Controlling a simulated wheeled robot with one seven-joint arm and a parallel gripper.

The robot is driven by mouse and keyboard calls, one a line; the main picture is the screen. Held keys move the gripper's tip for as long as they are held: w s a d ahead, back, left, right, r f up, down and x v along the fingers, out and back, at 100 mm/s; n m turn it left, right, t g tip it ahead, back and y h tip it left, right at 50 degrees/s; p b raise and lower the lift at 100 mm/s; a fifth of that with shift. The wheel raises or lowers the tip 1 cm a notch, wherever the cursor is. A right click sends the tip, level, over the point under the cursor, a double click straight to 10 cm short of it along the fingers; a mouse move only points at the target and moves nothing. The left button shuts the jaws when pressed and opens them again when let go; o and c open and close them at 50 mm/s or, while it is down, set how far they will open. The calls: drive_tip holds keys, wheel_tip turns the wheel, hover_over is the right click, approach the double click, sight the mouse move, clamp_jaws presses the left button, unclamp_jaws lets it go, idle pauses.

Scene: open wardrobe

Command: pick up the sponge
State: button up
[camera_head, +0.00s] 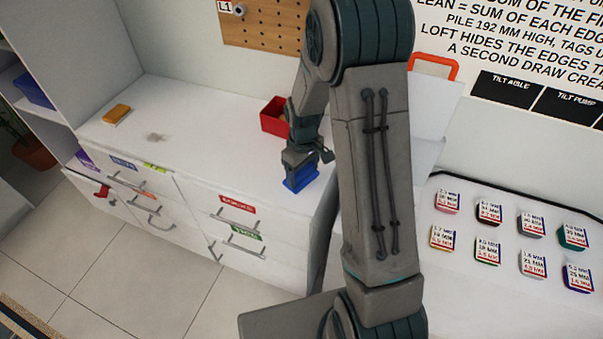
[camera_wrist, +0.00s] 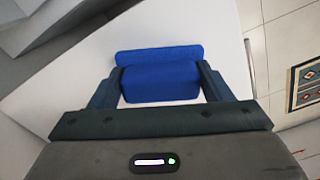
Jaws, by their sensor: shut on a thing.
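My gripper (camera_head: 303,163) is over the front part of the white counter, near its right end. Its fingers are shut on a blue block (camera_head: 300,179), which also shows between the fingers in the wrist view (camera_wrist: 160,82). The blue block has a wider strip along its far side. I cannot tell whether it touches the counter. A small orange block with a darker top (camera_head: 116,114) lies apart on the counter's left part. It looks like a sponge, but I cannot tell for sure which of the two blocks is the sponge.
A red bin (camera_head: 272,117) stands behind my gripper. Drawers with handles are below. Several labelled pieces (camera_head: 489,213) lie on the right surface. A pegboard (camera_head: 262,25) hangs behind.

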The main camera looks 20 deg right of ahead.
sight(303, 169)
drive_tip(key=shift+r, duration=0.15)
drive_tip(key=shift+r, duration=0.6)
wheel_tip(303, 169, up, 3)
drive_tip(key=shift+f+b, duration=0.1)
drive_tip(key=shift+b, duration=0.25)
drive_tip(key=s+d+r+b, duration=0.1)
drive_tip(key=s+d+r, duration=0.3)
drive_tip(key=s, duration=0.6)
drive_tip(key=shift+s+d+r, duration=0.15)
drive_tip(key=shift+s+r, duration=0.25)
drive_tip(key=shift+r, duration=0.95)
